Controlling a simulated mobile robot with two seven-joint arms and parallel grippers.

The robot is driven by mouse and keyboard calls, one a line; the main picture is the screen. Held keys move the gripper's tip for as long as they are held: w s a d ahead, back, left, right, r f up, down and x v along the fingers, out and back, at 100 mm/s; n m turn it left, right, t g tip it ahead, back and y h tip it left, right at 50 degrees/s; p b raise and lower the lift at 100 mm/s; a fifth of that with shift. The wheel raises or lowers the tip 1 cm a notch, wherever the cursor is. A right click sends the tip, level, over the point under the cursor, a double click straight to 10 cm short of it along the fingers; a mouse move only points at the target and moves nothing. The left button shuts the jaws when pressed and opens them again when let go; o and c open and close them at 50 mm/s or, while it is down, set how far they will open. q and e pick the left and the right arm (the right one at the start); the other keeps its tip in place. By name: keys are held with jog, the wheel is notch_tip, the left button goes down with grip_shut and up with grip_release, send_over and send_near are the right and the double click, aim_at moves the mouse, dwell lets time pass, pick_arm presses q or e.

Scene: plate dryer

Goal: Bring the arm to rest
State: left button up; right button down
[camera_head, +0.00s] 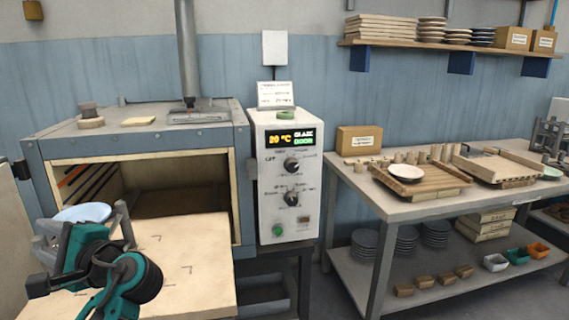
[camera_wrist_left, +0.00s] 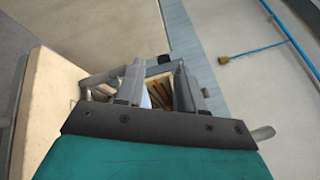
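My left gripper (camera_head: 84,218) is in front of the open dryer chamber, above the cream slab (camera_head: 185,255) that extends out of it. Its two grey fingers (camera_wrist_left: 160,80) are spread apart, with a gap between them in the left wrist view. A pale blue plate (camera_head: 82,212) shows just beyond the fingers, and part of it is hidden by them. I cannot tell whether the fingers touch it. The dryer (camera_head: 140,140) has a dark interior with slats at its left. My right gripper is not in view.
The control box (camera_head: 287,175) reads 20 °C. At right, a table (camera_head: 390,208) holds a wooden rack (camera_head: 435,183) with a white plate (camera_head: 405,172). Stacked plates and small bins are on its lower shelf. A wall shelf (camera_head: 440,47) hangs above.

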pick_arm(q)
jog(key=s+a+r+g+y, duration=0.2)
jog(key=s+a+r+y, duration=0.1)
jog(key=a+r, duration=0.35)
jog(key=s+a+r+g+y, duration=0.1)
jog(key=s+a+r+y, duration=0.1)
jog(key=a+r+y, duration=0.35)
jog(key=w+f+m+t+h, duration=0.35)
jog(key=f+t+h, duration=0.25)
jog(key=f, duration=0.2)
jog(key=w+f+m+t+h, duration=0.2)
jog(key=f+m+t+h, duration=0.35)
jog(key=f, duration=0.25)
jog(key=s+d+f+n+g+h, duration=0.1)
jog(key=s+d+f+h, duration=0.15)
jog(key=f+h, duration=0.4)
jog(key=s+d+f+g+h, duration=0.1)
jog(key=d+f+h, duration=0.25)
jog(key=f, duration=0.65)
jog(key=s+d+f+n+g+h, duration=0.3)
jog(key=s+d+f+n+h, duration=0.35)
jog(key=s+d+f, duration=0.5)
jog(key=s+d+n+t+p, duration=0.1)
jog(key=d+n, duration=0.6)
jog(key=d, duration=0.9)
jog(key=shift+s+d+f+n+t+h, duration=0.2)
jog(key=shift+s+f+n+t+h, duration=0.15)
jog(key=shift+s+f, duration=0.05)
